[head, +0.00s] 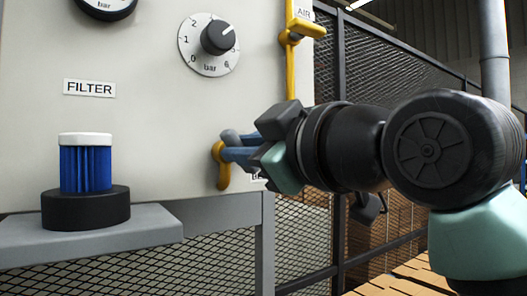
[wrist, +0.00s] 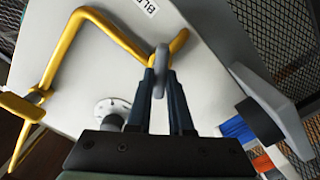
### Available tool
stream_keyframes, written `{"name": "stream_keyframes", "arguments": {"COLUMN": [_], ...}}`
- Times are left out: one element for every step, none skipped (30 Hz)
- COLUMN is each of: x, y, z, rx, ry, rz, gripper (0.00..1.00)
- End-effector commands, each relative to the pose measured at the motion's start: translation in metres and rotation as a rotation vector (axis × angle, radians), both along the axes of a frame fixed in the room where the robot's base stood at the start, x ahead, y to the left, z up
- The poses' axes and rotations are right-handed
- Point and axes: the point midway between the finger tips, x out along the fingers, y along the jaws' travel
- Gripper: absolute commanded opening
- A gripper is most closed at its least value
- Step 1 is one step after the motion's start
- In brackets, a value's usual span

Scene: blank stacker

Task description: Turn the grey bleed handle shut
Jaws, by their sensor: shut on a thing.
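The grey bleed handle (wrist: 160,58) shows in the wrist view at the bend of the yellow pipe (wrist: 120,37), between the tips of my dark blue fingers. My gripper (wrist: 161,80) is shut on it. In the head view my gripper (head: 236,150) reaches in from the right to the panel's lower right edge, beside the yellow fitting (head: 222,172). The rounded grey end of the handle (head: 229,137) shows just above the fingers; the rest is mostly hidden by them. The bleed label (wrist: 147,7) is partly cut off in the wrist view.
A blue filter with a white cap (head: 85,165) stands in a black base (head: 85,208) on a grey shelf (head: 140,247) at left. A dial with a dark knob (head: 217,38) is above. A yellow air valve (head: 295,34) is at the upper right. Mesh fencing stands behind.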

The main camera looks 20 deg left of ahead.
Motion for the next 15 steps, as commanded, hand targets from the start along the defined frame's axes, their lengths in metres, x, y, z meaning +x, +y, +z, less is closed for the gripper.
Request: {"name": "stream_keyframes", "arguments": {"x": [-0.0004, -0.0004, -0.0005, -0.0007, -0.0008, -0.0009, -0.0010, -0.0011, -0.0011, -0.0012, -0.0013, -0.0014, -0.0015, -0.0016, -0.0018], "y": [0.0000, 0.0001, 0.0000, 0.0000, 0.0001, 0.0002, 0.0003, 0.0003, 0.0005, 0.0006, 0.0007, 0.0008, 0.0009, 0.0010, 0.0011], "z": [-0.0009, -0.0010, -0.0012, -0.0014, -0.0016, -0.0018, -0.0019, -0.0021, -0.0024, -0.0026, -0.0027, -0.0029, -0.0031, -0.0033, -0.0035], "rx": [-0.026, -0.044, -0.067, -0.085, -0.103, -0.126, -0.143, -0.161, -0.184, -0.201, -0.220, -0.243, -0.260, -0.278, -0.300], "ry": [-0.036, -0.058, -0.087, -0.110, -0.133, -0.162, -0.185, -0.207, -0.237, -0.259, -0.281, -0.311, -0.333, -0.356, -0.385], "rz": [0.000, -0.001, -0.001, -0.001, -0.001, -0.001, -0.001, -0.001, -0.001, -0.001, 0.000, 0.000, 0.000, 0.000, 0.000], "gripper": [0.00, 0.00, 0.00, 0.00, 0.00, 0.00, 0.00, 0.00, 0.00, 0.00, 0.00, 0.00, 0.00, 0.00, 0.00]}}
